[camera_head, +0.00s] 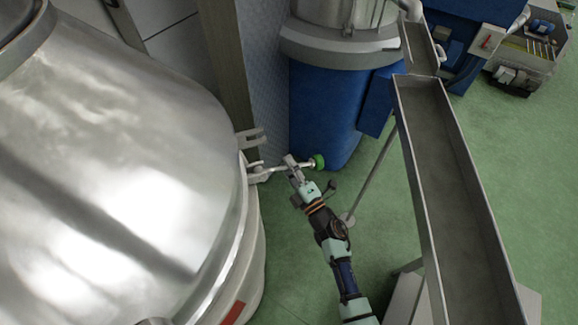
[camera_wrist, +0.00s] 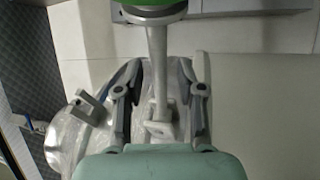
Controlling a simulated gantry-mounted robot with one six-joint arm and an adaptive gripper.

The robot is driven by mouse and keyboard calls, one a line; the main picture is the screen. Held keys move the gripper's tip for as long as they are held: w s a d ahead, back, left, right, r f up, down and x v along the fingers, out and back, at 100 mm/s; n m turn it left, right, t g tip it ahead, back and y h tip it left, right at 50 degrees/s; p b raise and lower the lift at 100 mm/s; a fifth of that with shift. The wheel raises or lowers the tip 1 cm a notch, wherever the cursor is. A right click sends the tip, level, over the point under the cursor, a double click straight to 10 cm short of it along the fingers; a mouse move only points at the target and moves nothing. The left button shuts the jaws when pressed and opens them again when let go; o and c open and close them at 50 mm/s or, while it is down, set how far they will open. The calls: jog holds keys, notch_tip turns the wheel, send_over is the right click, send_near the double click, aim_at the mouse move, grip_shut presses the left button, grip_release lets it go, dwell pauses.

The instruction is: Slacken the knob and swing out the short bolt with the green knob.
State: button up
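The short bolt's green knob (camera_head: 319,162) is at the right end of the bolt in the head view and at the top edge of the wrist view (camera_wrist: 150,3). Its metal shaft (camera_wrist: 158,62) runs from the knob to a bracket on the large steel vessel (camera_head: 120,150). The bolt points outward from the vessel. A forked lug (camera_head: 250,139) on the rim looks empty; it also shows in the wrist view (camera_wrist: 88,106). My gripper (camera_head: 291,164) is at the shaft, between knob and vessel. Its fingers stand apart on either side of the shaft, with visible gaps.
A blue machine (camera_head: 325,110) with a steel top stands just behind the knob. A long metal trough (camera_head: 455,200) on legs runs along the right of my arm.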

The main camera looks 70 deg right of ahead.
grip_shut()
